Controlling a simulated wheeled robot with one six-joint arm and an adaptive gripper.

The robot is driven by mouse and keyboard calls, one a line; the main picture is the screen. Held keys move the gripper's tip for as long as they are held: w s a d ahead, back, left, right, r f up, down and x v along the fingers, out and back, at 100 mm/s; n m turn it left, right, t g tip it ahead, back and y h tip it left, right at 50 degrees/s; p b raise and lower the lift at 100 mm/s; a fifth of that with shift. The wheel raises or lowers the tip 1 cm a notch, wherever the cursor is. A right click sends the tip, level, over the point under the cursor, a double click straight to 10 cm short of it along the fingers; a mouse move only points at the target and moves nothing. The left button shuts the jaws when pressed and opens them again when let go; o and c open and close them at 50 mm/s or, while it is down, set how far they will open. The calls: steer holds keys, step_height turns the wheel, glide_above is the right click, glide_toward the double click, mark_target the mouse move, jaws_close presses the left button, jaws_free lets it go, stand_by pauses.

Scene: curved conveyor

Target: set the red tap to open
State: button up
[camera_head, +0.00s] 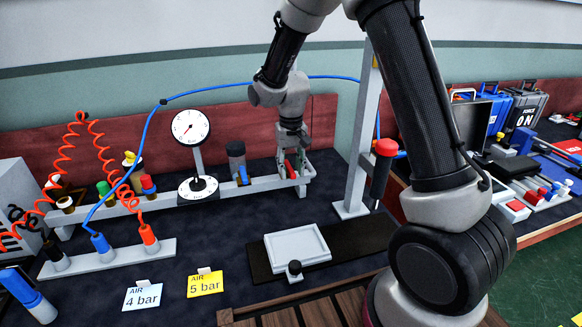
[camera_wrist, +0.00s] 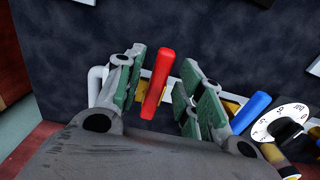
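The red tap (camera_wrist: 158,84) shows in the wrist view as a red lever handle standing between the two fingers of my gripper (camera_wrist: 156,90). The fingers are apart, with a gap on each side of the lever, the wider one on its right. In the head view the red tap (camera_head: 290,168) is a small red piece on the grey rail at the back of the bench, partly hidden by my gripper (camera_head: 291,160), which is over it from above. The tap's base is hidden in the wrist view.
A blue tap (camera_wrist: 250,112) is beside the red one, near a white dial (camera_wrist: 282,122). A round gauge (camera_head: 190,127) stands left on the rail (camera_head: 225,190). A grey post (camera_head: 360,140) with a hanging red-topped tool (camera_head: 383,165) is on the right. A grey tray (camera_head: 296,245) lies in front.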

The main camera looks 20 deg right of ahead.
jaws_close()
steer(key=shift+a, duration=0.1)
steer(key=shift+w+a+m, duration=0.9)
steer(key=shift+w+m, duration=0.05)
steer(key=shift+m, duration=2.05)
steer(key=shift+w+a+m, duration=0.9)
steer(key=shift+w+m, duration=0.05)
steer(key=shift+m, duration=2.05)
steer(key=shift+w+a+m, duration=0.9)
steer(key=shift+w+m, duration=0.05)
steer(key=shift+m, duration=2.05)
steer(key=shift+r, duration=0.1)
jaws_free()
